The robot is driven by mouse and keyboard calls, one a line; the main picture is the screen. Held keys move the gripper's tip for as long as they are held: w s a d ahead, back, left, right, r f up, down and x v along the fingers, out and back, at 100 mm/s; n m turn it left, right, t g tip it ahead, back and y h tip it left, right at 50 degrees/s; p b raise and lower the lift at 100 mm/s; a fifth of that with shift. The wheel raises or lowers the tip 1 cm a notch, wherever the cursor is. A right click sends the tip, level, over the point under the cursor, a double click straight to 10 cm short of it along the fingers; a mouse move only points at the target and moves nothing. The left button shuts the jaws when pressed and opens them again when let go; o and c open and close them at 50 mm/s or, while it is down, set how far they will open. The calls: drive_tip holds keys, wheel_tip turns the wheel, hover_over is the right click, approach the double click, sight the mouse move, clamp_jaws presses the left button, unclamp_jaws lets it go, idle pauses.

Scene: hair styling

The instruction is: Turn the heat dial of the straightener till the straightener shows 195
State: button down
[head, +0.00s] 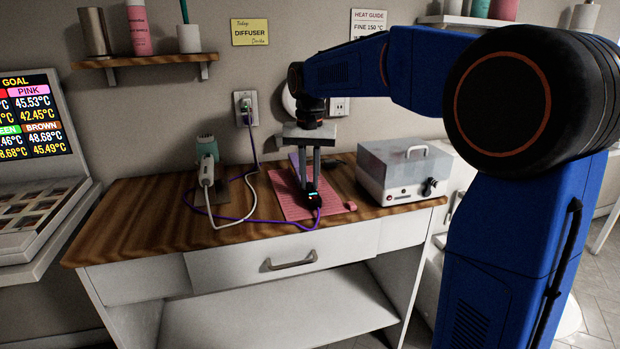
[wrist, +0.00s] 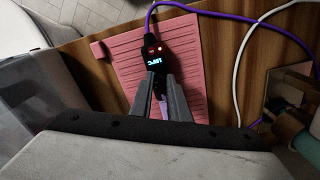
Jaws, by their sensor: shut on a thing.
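The straightener lies on a pink ridged mat (head: 285,196). Its black end, with a small lit display, shows in the head view (head: 312,198) and in the wrist view (wrist: 158,52). The display digits are too small to read surely. Two small red marks glow beside the display. My gripper (head: 306,184) reaches down over the straightener. In the wrist view its fingertips (wrist: 157,76) are close together at the straightener, just by the display, shut on the heat dial, which the fingers hide. A lilac part of the straightener shows between and behind the fingers.
A purple cord (wrist: 230,15) runs from the straightener to the wall outlet (head: 246,108). A white corded tool (head: 206,172) stands on the left of the wooden tabletop (head: 140,215). A white box with a clear lid (head: 405,170) stands to the right. A pink block (wrist: 98,50) lies at the mat's corner.

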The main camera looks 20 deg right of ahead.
drive_tip(key=m, duration=0.5)
drive_tip(key=shift+a+m, duration=0.1)
drive_tip(key=shift+m, duration=0.2)
drive_tip(key=m, duration=0.5)
drive_tip(key=shift+w, duration=0.1)
drive_tip(key=m, duration=0.4)
drive_tip(key=shift+w+m, duration=0.1)
drive_tip(key=shift+m, duration=2.2)
drive_tip(key=c, duration=2)
unclamp_jaws()
